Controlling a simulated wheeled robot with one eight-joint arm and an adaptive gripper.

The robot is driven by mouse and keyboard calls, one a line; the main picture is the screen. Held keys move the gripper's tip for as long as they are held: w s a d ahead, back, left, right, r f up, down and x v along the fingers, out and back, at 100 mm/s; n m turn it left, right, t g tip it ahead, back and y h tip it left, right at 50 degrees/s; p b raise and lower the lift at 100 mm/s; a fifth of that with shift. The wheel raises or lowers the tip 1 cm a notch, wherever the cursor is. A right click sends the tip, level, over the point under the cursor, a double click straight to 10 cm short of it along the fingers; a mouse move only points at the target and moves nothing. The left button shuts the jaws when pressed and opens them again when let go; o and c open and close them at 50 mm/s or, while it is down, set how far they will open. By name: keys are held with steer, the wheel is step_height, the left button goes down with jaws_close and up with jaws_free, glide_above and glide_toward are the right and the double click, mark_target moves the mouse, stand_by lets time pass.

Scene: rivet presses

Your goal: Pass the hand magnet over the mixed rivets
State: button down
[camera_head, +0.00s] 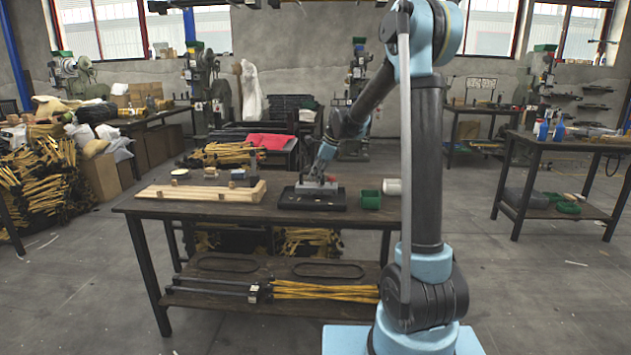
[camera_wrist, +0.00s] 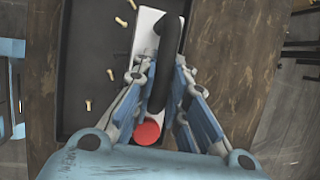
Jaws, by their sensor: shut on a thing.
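My gripper (camera_wrist: 160,105) is shut on the hand magnet (camera_wrist: 150,35), a pale block with a black curved handle and a red round end. The magnet is over the black tray (camera_wrist: 88,40), near its right side in the wrist view. Several small brass-coloured rivets (camera_wrist: 109,74) lie scattered in the tray. In the head view my gripper (camera_head: 318,180) is low over the black tray (camera_head: 312,205) on the table. I cannot tell whether the magnet touches the tray floor, and what is beneath it is hidden.
A wooden board (camera_head: 205,193) with small blocks lies left of the tray on the table (camera_head: 250,215). A green bin (camera_head: 371,199) and a white cup (camera_head: 391,186) stand to its right. A small round tin (camera_head: 180,173) sits at the back left.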

steer(key=shift+r, duration=3.7)
steer(key=shift+a+r, duration=0.1)
steer(key=shift+a, duration=1.05)
steer(key=shift+f, duration=4.45)
steer(key=shift+s, duration=3.2)
steer(key=shift+s+r, duration=0.2)
step_height(320, 180, up, 8)
steer(key=shift+r, duration=0.25)
